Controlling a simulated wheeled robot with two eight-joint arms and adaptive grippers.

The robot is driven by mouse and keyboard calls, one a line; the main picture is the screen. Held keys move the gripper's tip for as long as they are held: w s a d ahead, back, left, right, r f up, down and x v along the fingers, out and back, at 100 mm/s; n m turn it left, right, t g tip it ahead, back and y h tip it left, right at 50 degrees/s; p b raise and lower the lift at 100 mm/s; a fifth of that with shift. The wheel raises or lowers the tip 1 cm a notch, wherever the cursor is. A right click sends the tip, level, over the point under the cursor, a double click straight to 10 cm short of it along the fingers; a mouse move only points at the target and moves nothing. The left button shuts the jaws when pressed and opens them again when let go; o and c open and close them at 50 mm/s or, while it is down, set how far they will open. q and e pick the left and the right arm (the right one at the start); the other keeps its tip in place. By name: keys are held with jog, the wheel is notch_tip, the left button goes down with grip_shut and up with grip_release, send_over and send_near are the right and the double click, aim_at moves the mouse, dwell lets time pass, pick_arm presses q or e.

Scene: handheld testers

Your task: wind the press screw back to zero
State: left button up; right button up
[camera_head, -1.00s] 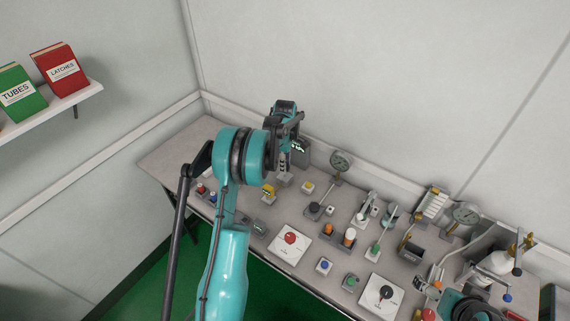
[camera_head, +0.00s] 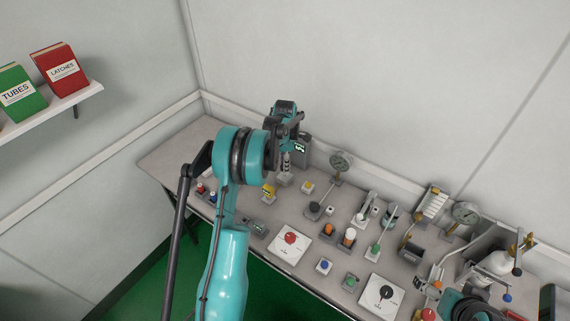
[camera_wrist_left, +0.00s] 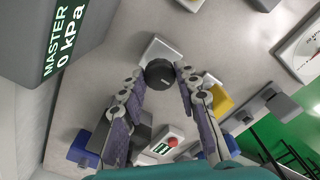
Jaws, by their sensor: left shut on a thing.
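The press screw has a dark round knob (camera_wrist_left: 159,73) on a pale square block (camera_wrist_left: 157,48) in the left wrist view. My left gripper (camera_wrist_left: 160,78) has its two fingers on either side of this knob and is shut on it. In the head view my left gripper (camera_head: 285,162) points down at the far left part of the bench, and the knob is hard to make out there. A grey display box (camera_head: 302,150) stands just behind it. In the left wrist view this master display (camera_wrist_left: 60,40) reads "MASTER 0 kPa".
A yellow device (camera_head: 269,190) and a small block with a yellow button (camera_head: 307,187) stand close by. A dial gauge (camera_head: 341,161) is to the right. Several buttons, levers and knobs cover the bench (camera_head: 165,160). Its far left corner is clear.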

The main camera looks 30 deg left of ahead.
pick_arm(q)
jog(key=shift+s+f, duration=0.1)
jog(key=o, duration=1.2)
notch_tip(320, 180, up, 12)
jog(key=shift+r, duration=0.1)
